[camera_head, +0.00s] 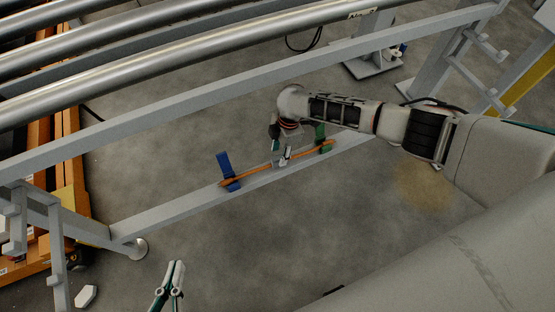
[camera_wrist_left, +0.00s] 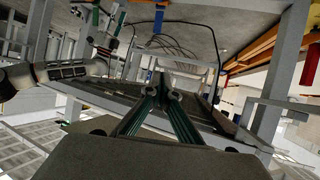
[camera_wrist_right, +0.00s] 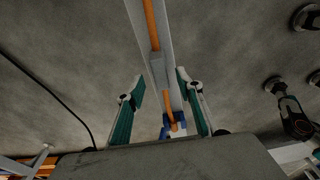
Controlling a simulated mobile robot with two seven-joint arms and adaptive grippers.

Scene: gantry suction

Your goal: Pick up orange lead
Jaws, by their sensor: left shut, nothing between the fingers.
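The orange lead (camera_head: 255,171) lies along a grey beam (camera_head: 185,208) in the head view, running between a blue holder (camera_head: 228,172) and a green holder (camera_head: 321,137). In the right wrist view the lead (camera_wrist_right: 152,24) runs along the beam, with a grey piece (camera_wrist_right: 158,70) interrupting it and the blue holder (camera_wrist_right: 180,119) near the bottom. My right gripper (camera_wrist_right: 159,86) is open, its fingers on either side of the lead and beam. Contact cannot be told. My left gripper (camera_head: 175,267) is shut and empty, low in the head view, away from the lead.
Several steel rollers (camera_head: 180,70) and a long grey rail (camera_head: 250,72) cross the upper head view. Grey frame posts (camera_head: 55,250) and orange racking (camera_head: 72,165) stand at the left. Concrete floor lies open below the beam.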

